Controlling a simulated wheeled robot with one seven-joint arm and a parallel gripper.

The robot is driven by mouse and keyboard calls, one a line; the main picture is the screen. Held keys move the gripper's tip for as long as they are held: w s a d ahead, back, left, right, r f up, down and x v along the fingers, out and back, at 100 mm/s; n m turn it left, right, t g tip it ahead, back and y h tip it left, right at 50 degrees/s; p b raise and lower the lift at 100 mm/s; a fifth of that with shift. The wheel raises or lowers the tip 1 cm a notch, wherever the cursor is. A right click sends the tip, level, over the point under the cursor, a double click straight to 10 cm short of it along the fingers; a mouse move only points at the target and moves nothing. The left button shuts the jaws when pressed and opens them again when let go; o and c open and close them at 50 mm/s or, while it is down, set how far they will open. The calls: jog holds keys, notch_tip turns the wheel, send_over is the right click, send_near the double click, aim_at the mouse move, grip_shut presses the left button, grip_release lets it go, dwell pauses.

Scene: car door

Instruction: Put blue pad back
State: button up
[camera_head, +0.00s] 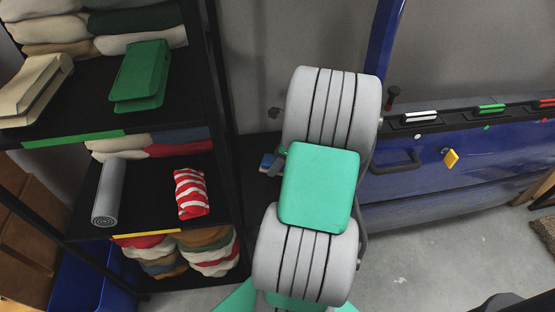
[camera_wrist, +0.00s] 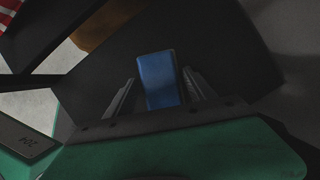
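The small blue pad (camera_wrist: 158,80) lies between my two gripper fingers (camera_wrist: 158,85) in the wrist view, lined up with them. Thin dark gaps show on both sides of it, and I cannot tell whether the fingers touch it. In the head view the blue pad (camera_head: 267,161) shows just left of my gripper (camera_head: 280,163), which is mostly hidden by my own arm. On the blue car door (camera_head: 430,170), a black ledge (camera_head: 455,115) carries a white pad (camera_head: 421,116), a green pad (camera_head: 490,108) and a red pad (camera_head: 546,102).
A black shelf rack (camera_head: 90,145) at the left holds folded cloths, a grey roll (camera_head: 108,192) and a red-striped roll (camera_head: 190,193). A blue bin (camera_head: 80,282) stands below. Grey floor (camera_head: 400,265) is open before the door.

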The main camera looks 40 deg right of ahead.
jog(key=shift+o, duration=1.3)
jog(key=shift+r, duration=0.1)
jog(key=p+v, duration=0.4)
jog(key=v, duration=0.8)
jog(key=shift+s, duration=0.15)
